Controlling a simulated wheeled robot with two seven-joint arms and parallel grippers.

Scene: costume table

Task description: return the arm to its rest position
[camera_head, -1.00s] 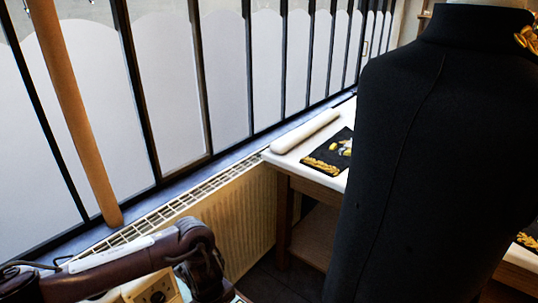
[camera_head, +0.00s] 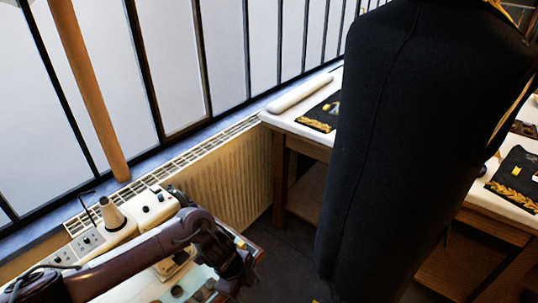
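My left arm comes in from the lower left corner, and its dark end with the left gripper (camera_head: 238,278) is over a small table (camera_head: 140,292) at the bottom left. The fingers are dark and folded against the arm's end, so I cannot tell whether they are open or shut. I see nothing clearly held there. My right arm and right gripper are not in view.
A dress form in a black coat (camera_head: 400,130) fills the centre right. A white table (camera_head: 295,127) with embroidered black cloth (camera_head: 318,123) stands behind it. A beige radiator (camera_head: 225,185) runs under the window. A white machine (camera_head: 112,222) stands left beside my arm.

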